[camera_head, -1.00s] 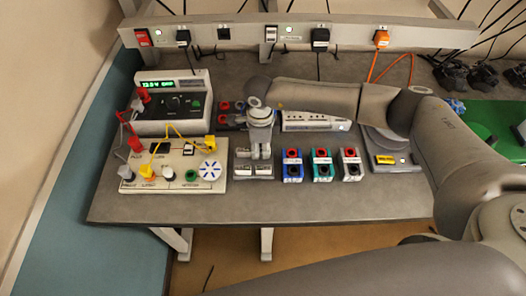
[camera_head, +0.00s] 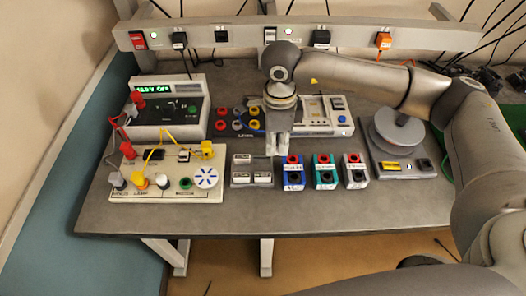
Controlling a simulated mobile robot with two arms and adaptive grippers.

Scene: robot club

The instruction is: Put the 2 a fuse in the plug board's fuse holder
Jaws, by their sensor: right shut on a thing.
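My right gripper (camera_head: 277,147) points down in front of the grey instrument, just behind the blue socket block. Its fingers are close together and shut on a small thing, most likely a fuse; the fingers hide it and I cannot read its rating. The fuse tray (camera_head: 252,185) stands to its front left, with fuses in three places and the back right place empty. The white plug board (camera_head: 174,171) is at the left of the bench, carrying coloured plugs, yellow leads and small black parts. I cannot tell for sure which part is its fuse holder. My left gripper is not in view.
The bench front (camera_head: 260,215) is clear.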

